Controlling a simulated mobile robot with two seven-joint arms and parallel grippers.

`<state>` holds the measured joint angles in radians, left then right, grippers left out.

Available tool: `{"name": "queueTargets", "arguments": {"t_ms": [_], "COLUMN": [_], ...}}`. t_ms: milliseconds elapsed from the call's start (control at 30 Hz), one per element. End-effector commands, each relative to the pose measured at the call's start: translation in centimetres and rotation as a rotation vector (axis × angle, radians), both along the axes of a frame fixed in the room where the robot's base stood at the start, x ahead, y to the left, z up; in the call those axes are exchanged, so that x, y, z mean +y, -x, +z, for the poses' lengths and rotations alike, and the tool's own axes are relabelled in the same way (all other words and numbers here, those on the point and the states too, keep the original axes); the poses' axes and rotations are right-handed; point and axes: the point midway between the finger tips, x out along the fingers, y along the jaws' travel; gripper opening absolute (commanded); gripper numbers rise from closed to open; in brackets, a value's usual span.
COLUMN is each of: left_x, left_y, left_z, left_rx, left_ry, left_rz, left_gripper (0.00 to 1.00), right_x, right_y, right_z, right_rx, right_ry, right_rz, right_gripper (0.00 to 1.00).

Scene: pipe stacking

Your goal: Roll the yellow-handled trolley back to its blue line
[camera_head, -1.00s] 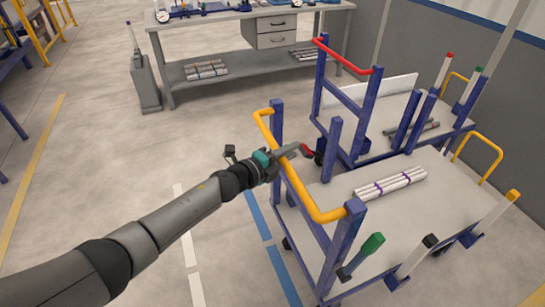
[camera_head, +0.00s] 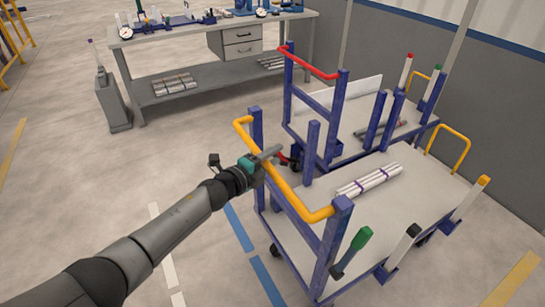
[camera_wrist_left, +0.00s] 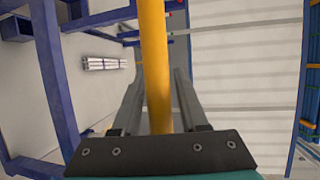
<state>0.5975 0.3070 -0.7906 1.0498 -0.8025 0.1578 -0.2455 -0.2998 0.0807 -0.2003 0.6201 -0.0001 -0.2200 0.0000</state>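The yellow-handled trolley (camera_head: 400,220) stands in the right half of the head view, with blue posts and a grey deck. Its yellow handle (camera_head: 290,190) faces my left arm. My left gripper (camera_head: 268,157) is at this handle; in the left wrist view the yellow bar (camera_wrist_left: 154,60) runs between the two fingers, which close around it. A blue floor line (camera_head: 238,226), broken into strips, lies on the floor to the left of the trolley and apart from its handle-end posts. My right gripper is not in view.
A red-handled trolley (camera_head: 345,125) stands close behind the yellow-handled one. White pipes (camera_head: 370,181) lie on the near deck. A grey workbench (camera_head: 205,87) and a grey bin (camera_head: 114,105) are at the back. White floor strips (camera_head: 163,250) and free floor lie to the left.

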Motion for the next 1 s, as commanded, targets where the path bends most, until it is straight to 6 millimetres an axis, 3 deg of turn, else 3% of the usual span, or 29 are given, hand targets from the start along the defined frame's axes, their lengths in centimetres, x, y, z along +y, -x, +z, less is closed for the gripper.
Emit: {"name": "queueTargets", "arguments": {"t_ms": [100,533,1000], "left_x": [0.0,0.7,5.0], "left_y": [0.0,0.8,6.9], "left_z": [0.0,0.2,1.5], "left_rx": [0.000,0.001,0.002], "left_ry": [0.000,-0.001,-0.002], "left_rz": [0.000,0.001,0.000], "left_gripper": [0.57,0.57,0.57], "right_x": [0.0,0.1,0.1], "right_y": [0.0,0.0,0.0], "right_z": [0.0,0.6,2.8], "right_rx": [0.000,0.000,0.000], "right_ry": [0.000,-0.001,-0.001], "right_rz": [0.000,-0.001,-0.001], "right_gripper": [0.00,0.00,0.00]}}
